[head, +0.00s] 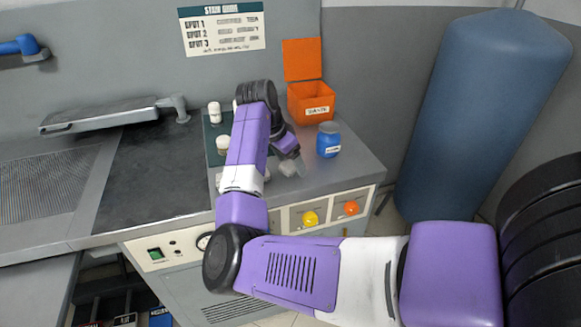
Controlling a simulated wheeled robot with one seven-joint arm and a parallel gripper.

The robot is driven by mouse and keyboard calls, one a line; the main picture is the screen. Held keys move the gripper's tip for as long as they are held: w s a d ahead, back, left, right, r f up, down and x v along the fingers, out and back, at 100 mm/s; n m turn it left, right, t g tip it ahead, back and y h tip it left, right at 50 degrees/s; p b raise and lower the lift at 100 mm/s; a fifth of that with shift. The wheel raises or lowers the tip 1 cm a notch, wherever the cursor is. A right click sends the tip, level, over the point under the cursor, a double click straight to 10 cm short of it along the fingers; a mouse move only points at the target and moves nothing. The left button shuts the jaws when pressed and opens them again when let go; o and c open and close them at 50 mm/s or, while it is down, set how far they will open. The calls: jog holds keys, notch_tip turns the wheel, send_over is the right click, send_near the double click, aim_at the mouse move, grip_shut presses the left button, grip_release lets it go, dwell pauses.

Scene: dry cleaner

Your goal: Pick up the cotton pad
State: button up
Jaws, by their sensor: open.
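A small pale, whitish piece that looks like the cotton pad (287,169) lies on the grey counter top near its front right part. My gripper (296,166) points down just at it, with its grey fingers beside or over the pad. The gripper is open. The fingertips are small and partly blend with the counter, so I cannot tell whether they touch the pad or straddle it.
A blue jar (328,140) stands close right of my gripper, and an orange open-lidded bin (311,100) stands behind. White bottles (215,113) stand on a dark green mat left of my arm. A dark board (145,175) lies further left. A large blue cylinder (480,110) stands right of the counter.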

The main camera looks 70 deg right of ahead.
aim_at(290, 165)
jog(key=shift+f, duration=0.1)
jog(key=c, duration=1.5)
notch_tip(290, 165, up, 20)
jog(key=shift+r+b, duration=0.1)
jog(key=shift+b, duration=0.2)
jog(key=shift+c, duration=0.2)
